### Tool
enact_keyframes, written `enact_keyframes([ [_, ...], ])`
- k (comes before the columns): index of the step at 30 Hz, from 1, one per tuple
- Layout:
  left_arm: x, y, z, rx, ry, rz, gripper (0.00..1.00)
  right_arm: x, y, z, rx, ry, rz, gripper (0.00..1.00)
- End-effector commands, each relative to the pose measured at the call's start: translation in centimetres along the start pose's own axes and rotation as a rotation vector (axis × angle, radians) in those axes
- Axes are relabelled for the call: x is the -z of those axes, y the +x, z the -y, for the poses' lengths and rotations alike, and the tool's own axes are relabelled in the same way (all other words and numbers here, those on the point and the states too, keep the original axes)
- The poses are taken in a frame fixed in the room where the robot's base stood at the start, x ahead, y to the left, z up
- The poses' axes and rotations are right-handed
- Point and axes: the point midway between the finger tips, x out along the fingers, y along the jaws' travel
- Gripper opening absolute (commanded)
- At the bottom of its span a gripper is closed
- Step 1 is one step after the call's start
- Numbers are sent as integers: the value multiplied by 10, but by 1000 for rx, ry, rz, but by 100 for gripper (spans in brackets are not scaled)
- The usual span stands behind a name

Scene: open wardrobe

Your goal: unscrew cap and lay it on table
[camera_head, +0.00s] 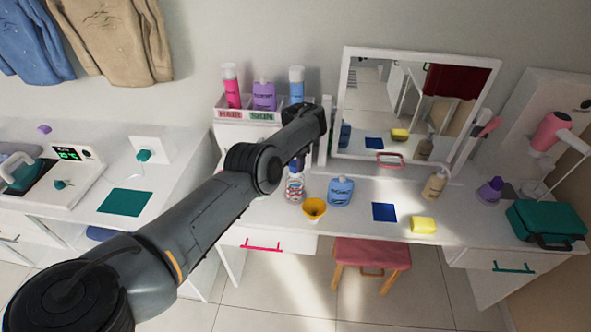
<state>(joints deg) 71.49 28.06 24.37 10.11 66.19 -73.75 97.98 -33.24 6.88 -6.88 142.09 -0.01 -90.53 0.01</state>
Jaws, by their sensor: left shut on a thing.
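My left arm reaches in from the lower left across the vanity table. Its dark wrist and gripper (298,160) come down over a clear bottle (295,188) with a red and blue label, which stands upright on the table (265,207). The gripper is shut at the top of this bottle, on its cap; the arm mostly hides the fingers and the cap. My right gripper is not in view.
A yellow funnel (314,208) and a blue bottle (341,191) stand close beside the clear bottle. A blue square (384,212), a yellow sponge (423,225) and a tan pump bottle (434,186) are farther right. A mirror (345,100) stands behind.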

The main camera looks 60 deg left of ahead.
Motion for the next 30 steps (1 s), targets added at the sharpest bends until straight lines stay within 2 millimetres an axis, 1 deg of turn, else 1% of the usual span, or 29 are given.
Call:
enact_keyframes([
  [4,0,0,0,0,1,0,8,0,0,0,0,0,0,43],
  [5,0,0,0,0,1,0,45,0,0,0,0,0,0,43],
  [10,0,0,0,0,2,0,71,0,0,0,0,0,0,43],
  [16,0,0,0,0,2,0,72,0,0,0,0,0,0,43],
  [17,0,0,0,0,2,0,69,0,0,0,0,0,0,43],
  [18,0,0,0,0,2,0,68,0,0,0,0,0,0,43],
  [24,0,0,0,0,3,0,68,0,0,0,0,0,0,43],
  [30,0,-3,0,0,69,0,68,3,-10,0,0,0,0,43],
])
